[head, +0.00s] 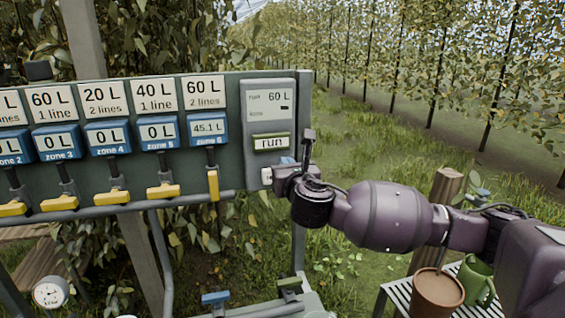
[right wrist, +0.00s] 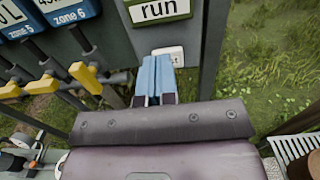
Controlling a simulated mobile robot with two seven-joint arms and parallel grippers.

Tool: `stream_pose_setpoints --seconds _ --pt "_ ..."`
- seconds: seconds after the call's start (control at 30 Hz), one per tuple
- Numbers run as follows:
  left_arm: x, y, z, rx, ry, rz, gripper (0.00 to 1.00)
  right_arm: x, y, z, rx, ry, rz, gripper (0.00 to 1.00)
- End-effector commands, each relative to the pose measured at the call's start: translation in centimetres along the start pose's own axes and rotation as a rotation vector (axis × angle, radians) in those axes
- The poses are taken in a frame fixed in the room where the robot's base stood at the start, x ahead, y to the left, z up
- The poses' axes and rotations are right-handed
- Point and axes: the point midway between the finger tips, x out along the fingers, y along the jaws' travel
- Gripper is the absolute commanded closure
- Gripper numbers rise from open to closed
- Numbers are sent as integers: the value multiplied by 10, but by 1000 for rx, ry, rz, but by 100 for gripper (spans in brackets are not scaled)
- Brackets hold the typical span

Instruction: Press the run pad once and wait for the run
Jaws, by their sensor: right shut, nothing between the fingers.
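The run pad (head: 271,142) is a pale plate in a green frame, marked "run", low on the grey control box. It also shows in the right wrist view (right wrist: 160,10). A smaller white pad (right wrist: 170,55) sits just below it, its lettering mostly hidden. My right gripper (right wrist: 157,62) is shut and empty, its blue fingers pointing at the panel in front of the white pad, below the run pad. I cannot tell whether the tips touch the white pad. My left gripper is out of view.
Zone meters (head: 108,138) line the panel; zone 6 (head: 207,128) reads 45.1 L and the others 0 L. Its yellow lever (head: 213,186) is upright, the other visible levers lie level.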

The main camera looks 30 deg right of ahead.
Motion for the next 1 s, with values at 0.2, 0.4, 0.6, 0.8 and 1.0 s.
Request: stream_pose_setpoints --seconds 0.2,0.4,0.6,0.8,1.0 --pt "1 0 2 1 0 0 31 -13 0 -1 0 1 0 100" --pt "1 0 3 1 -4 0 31 -14 0 0 0 1 0 100" --pt "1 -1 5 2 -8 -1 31 -14 0 0 0 1 0 100" --pt "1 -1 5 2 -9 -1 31 -15 1 -3 11 7 0 100" --pt "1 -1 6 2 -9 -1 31 -38 8 -47 236 118 -17 100"
